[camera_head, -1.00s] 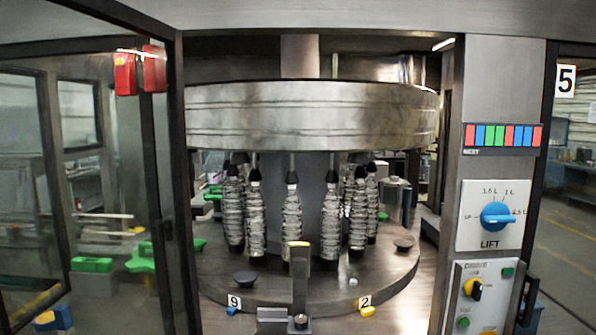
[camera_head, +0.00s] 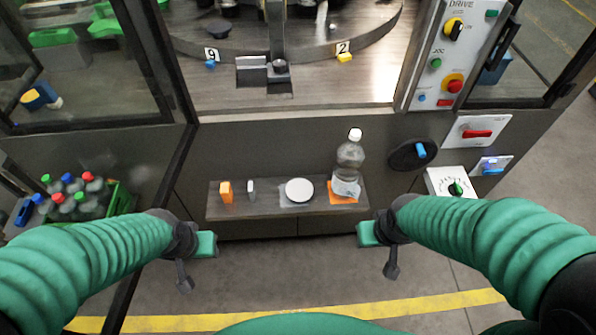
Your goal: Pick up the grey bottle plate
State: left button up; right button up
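On the low dark shelf (camera_head: 230,208), a round white disc (camera_head: 299,190) lies on a small grey square plate (camera_head: 297,203). This looks like the grey bottle plate, though I cannot be sure. To its right a clear bottle (camera_head: 349,160) with a white cap stands upright on an orange square plate (camera_head: 338,200). My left gripper (camera_head: 205,244) is in front of the shelf's left end. My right gripper (camera_head: 368,234) is in front of its right end. Both are apart from everything on the shelf. Their finger openings cannot be made out.
A small orange block (camera_head: 226,192) and a narrow grey block (camera_head: 251,188) stand on the shelf's left. Machine controls (camera_head: 453,87) are at upper right. The floor between my arms is clear.

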aim_at(298, 190)
jog(key=k, duration=0.15)
jog(key=k+u, duration=0.15)
jog(key=u, duration=0.25)
jog(key=k+j+u, duration=0.1)
jog(key=u, duration=0.3)
jog(key=k+j+u, duration=0.1)
jog(key=k+u, duration=0.15)
jog(key=u, duration=0.2)
jog(key=i+l+u, duration=0.1)
jog(key=l, duration=0.3)
jog(key=i+l, duration=0.15)
jog(key=l, duration=0.3)
jog(key=i+l+u, duration=0.15)
jog(key=l, duration=0.25)
jog(key=i+l, duration=0.1)
jog(key=l, duration=0.35)
jog(key=i+l+u, duration=0.15)
jog(key=l, duration=0.25)
jog(key=k, duration=0.05)
